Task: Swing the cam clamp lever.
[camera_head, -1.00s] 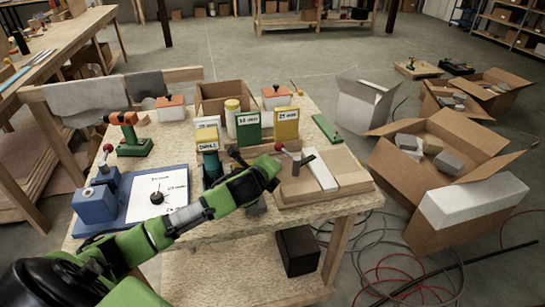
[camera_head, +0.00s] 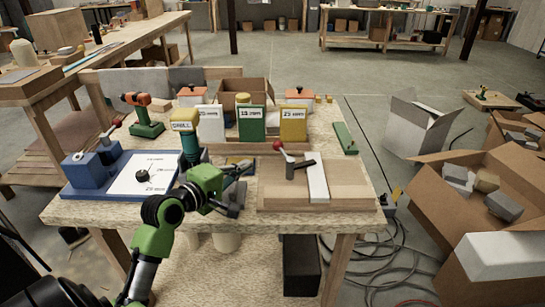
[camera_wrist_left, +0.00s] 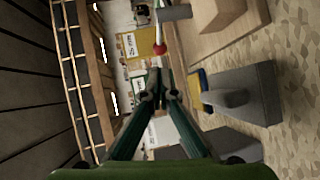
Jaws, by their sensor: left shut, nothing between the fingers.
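The cam clamp lever (camera_head: 284,151) has a red ball knob and leans up and to the left from a dark clamp (camera_head: 300,165). The clamp sits on a wooden board (camera_head: 265,195) at the right of the bench, beside a white strip (camera_head: 317,178). My left gripper (camera_head: 243,165) is shut and empty, left of the lever and apart from it. In the left wrist view its fingertips (camera_wrist_left: 155,80) meet, and the red knob (camera_wrist_left: 160,48) shows beyond them. My right gripper is not in view.
Yellow, green and white labelled cards (camera_head: 251,123) stand behind the lever. A drill (camera_head: 188,145) stands left of my gripper, and a blue fixture (camera_head: 92,170) is at the bench's left. Grey blocks (camera_wrist_left: 235,92) lie near the gripper. Open cardboard boxes (camera_head: 430,200) are on the floor at right.

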